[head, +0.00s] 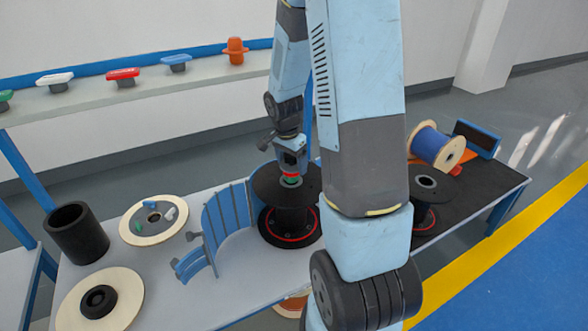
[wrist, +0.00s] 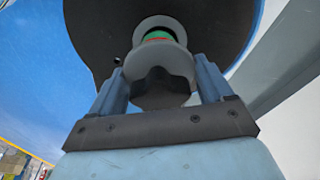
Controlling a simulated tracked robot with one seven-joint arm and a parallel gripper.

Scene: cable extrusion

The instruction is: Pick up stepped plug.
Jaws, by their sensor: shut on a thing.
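The stepped plug (wrist: 158,60) has a dark lobed knob, grey discs and green and red bands. My gripper (wrist: 161,78) is shut on it, one finger on each side of the knob end. In the head view the plug (head: 291,179) shows as a red and green band under my gripper (head: 291,163). It is at the middle of the top flange of a black spool (head: 268,184). The plug's lower end is hidden, so I cannot tell how far it sits in the spool's hub.
A blue curved guard (head: 226,217) stands left of the spool. A second black spool (head: 427,183) and a blue cable reel (head: 430,146) are to the right. A black cup (head: 75,232) and pale discs (head: 153,219) lie left. Coloured plugs line the back shelf (head: 205,77).

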